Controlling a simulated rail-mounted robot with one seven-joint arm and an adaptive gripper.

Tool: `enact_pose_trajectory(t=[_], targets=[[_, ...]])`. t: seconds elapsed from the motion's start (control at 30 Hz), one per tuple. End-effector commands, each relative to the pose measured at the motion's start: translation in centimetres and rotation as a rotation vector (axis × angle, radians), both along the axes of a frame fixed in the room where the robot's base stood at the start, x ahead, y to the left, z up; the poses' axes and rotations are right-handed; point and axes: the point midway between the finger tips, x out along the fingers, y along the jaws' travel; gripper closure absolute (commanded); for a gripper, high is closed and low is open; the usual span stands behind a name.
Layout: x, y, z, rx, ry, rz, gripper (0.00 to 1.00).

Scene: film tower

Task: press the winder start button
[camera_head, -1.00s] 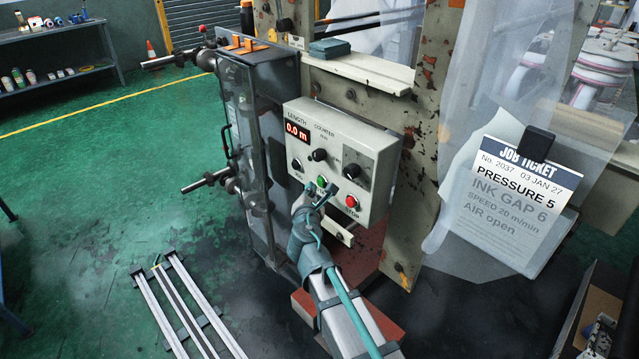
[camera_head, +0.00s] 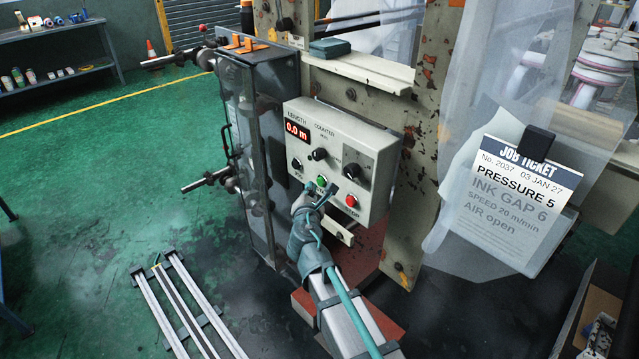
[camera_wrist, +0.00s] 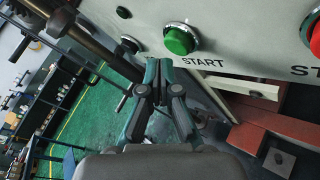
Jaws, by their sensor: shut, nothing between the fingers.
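The winder control box (camera_head: 340,160) is a pale panel with a red display reading 0.0 m, several black knobs and coloured buttons. The green start button (camera_head: 321,181) is on its lower part, and in the wrist view it shows large (camera_wrist: 180,40) above the label START. A red stop button (camera_head: 351,201) is to its right. My gripper (camera_head: 318,190) is shut and empty just below the green button; in the wrist view its fingertips (camera_wrist: 158,62) are below and slightly left of the button. A small gap shows there; exact depth is unclear.
A dark cabinet with projecting handles (camera_head: 207,180) stands left of the box. A pale bracket (camera_head: 340,233) juts out below the box. A job ticket (camera_head: 515,185) hangs at right on plastic film.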

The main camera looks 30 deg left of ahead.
Motion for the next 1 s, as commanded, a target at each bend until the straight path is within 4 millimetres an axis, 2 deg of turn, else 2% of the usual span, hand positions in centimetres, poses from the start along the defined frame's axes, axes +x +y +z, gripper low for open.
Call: enact_pose_trajectory(t=[1.0], targets=[[0.86, -0.20, 0.00, 0.000, 0.000, 0.000, 1.00]])
